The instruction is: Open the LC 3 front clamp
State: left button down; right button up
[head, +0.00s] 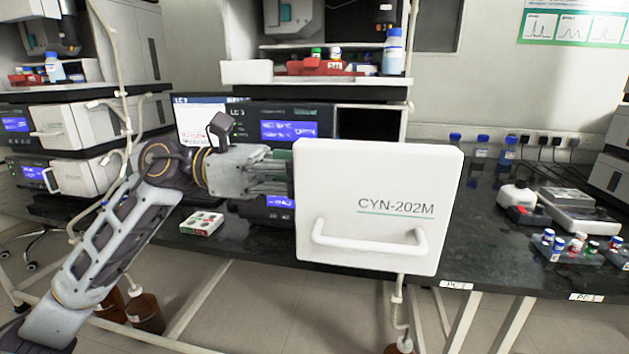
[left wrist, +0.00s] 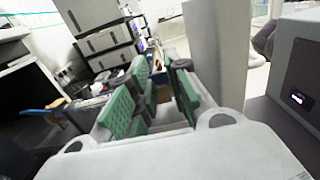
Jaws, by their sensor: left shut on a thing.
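The LC 3 unit (head: 307,113) is a dark stacked instrument with blue displays on the bench. A white door marked CYN-202M (head: 378,180) stands in front of it, its handle facing me, and hides what lies behind. In the left wrist view it is the pale upright panel (left wrist: 218,50). My left gripper (head: 287,172) comes in at the door's left edge, its fingertips behind the door. Its green-padded fingers (left wrist: 160,95) are closed with a gap. A small dark piece by the right fingertip (left wrist: 182,64) looks like the front clamp; the grip itself is mostly hidden. My right gripper is out of view.
A small box (head: 201,223) lies on the bench left of the door. Blue-capped bottles (head: 508,152) stand behind on the right. Vial racks (head: 563,250) and a balance (head: 580,212) are at the far right. Bare black benchtop (head: 480,235) lies right of the door.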

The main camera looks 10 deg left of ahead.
dwell(0.4)
pick_arm(q)
jog(key=c, duration=1.4)
grip_release()
jog(key=shift+o, duration=0.2)
jog(key=shift+a, duration=0.1)
jog(key=a, duration=1.1)
jog(key=shift+a+f, duration=0.15)
jog(key=shift+a, duration=0.25)
